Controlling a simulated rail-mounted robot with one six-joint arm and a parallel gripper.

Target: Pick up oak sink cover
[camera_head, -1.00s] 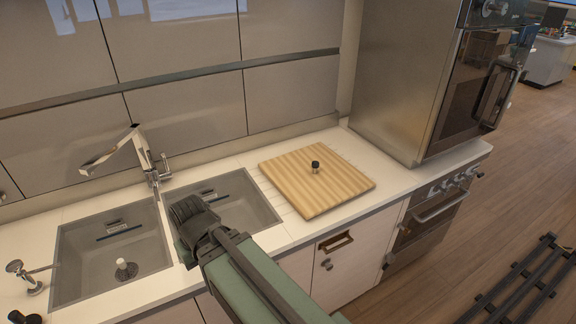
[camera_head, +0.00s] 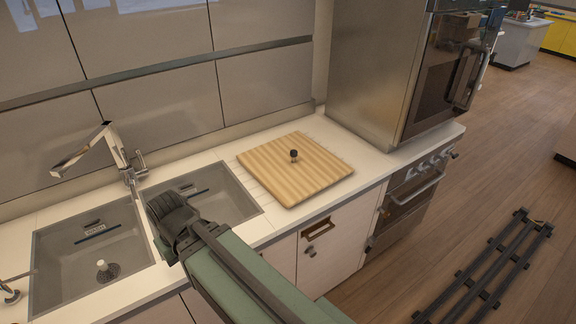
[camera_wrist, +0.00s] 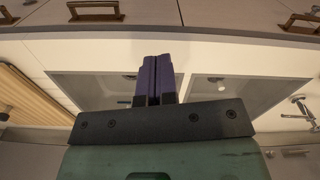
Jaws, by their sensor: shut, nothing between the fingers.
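The oak sink cover (camera_head: 310,177) is a square, striped light-wood board with a small dark knob (camera_head: 294,155) on top. It lies flat on the white counter to the right of the sinks. Part of its striped surface also shows at the left edge of the wrist view (camera_wrist: 28,98). My gripper shows in the wrist view (camera_wrist: 157,66) as two purple fingers pressed together, shut and empty, over the sink area. In the head view my wrist hides the fingers; it is left of the board and apart from it.
Two grey sinks, the left one (camera_head: 60,262) and the right one (camera_head: 240,195), sit left of the board. A chrome faucet (camera_head: 118,150) rises behind them. A tall steel oven cabinet (camera_head: 370,80) stands right of the board. The counter around the board is clear.

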